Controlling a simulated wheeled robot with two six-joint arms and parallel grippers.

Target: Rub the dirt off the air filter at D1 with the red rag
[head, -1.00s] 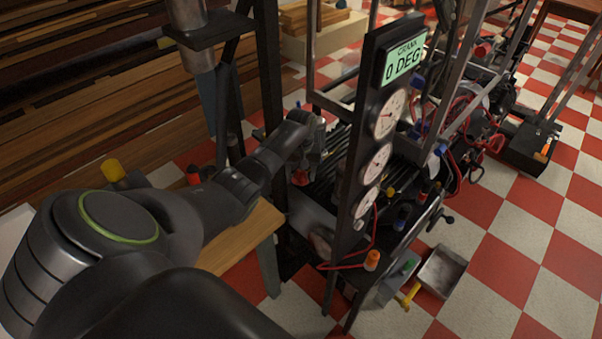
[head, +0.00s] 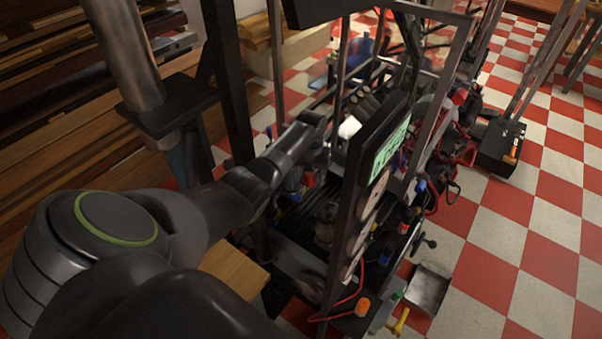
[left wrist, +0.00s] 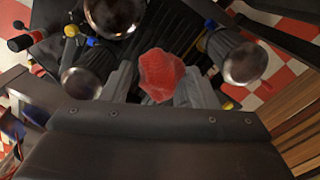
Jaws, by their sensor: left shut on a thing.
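The red rag (left wrist: 161,73) shows as a bunched red cloth in the left wrist view. My left gripper (left wrist: 158,84) is shut on it, with a grey finger on either side. In the head view my left arm reaches into the black machine frame, and the gripper (head: 310,168) is over the machine's dark ribbed bed, partly hidden by its own wrist. I cannot make out the air filter or a D1 label for certain. My right gripper is not in view.
A dark upright panel (head: 350,190) with gauges and a green display (head: 389,150) stands right of my gripper. Shiny round-ended cylinders (left wrist: 245,64) surround the rag in the wrist view.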

